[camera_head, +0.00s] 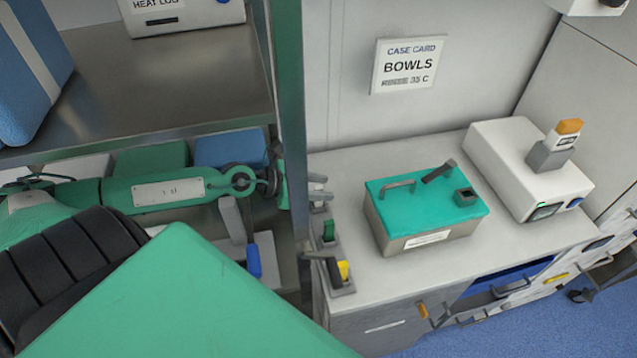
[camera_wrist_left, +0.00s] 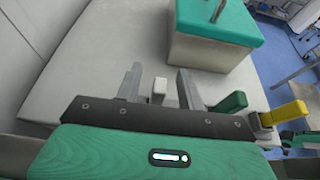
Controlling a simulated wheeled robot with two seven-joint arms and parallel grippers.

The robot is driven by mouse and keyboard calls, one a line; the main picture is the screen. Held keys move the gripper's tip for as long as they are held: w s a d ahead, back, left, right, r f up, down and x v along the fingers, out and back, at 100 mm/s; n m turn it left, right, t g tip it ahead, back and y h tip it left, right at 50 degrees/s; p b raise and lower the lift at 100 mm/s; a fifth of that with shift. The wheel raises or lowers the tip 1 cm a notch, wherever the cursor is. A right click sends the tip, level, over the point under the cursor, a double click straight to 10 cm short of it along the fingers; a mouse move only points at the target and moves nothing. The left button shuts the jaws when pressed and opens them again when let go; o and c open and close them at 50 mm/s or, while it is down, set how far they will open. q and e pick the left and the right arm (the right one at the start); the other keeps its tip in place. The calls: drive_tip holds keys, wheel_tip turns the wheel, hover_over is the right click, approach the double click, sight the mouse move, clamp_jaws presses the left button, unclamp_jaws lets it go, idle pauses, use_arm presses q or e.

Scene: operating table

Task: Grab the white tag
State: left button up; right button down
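The white tag (camera_wrist_left: 158,88) is a small pale block standing upright at the counter edge, in line with a green tag (camera_wrist_left: 232,102) and a yellow tag (camera_wrist_left: 285,114). My left gripper (camera_wrist_left: 158,84) is open, with one grey finger on each side of the white tag. I see gaps beside the tag and no clear contact. In the head view my left gripper (camera_head: 318,187) is mostly hidden behind the green post; only its grey fingertips show past it. The white tag cannot be made out clearly there. My right gripper is not in view.
The green post (camera_head: 291,100) of the shelf unit (camera_head: 165,75) stands close to my left wrist. A teal-lidded box (camera_head: 425,205) and a white device (camera_head: 520,170) stand on the counter (camera_head: 385,288). A "BOWLS" card (camera_head: 408,65) is on the wall.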

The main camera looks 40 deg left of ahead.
use_arm(q)
drive_tip(key=shift+p+x, duration=0.3)
drive_tip(key=shift+x, duration=0.6)
clamp_jaws()
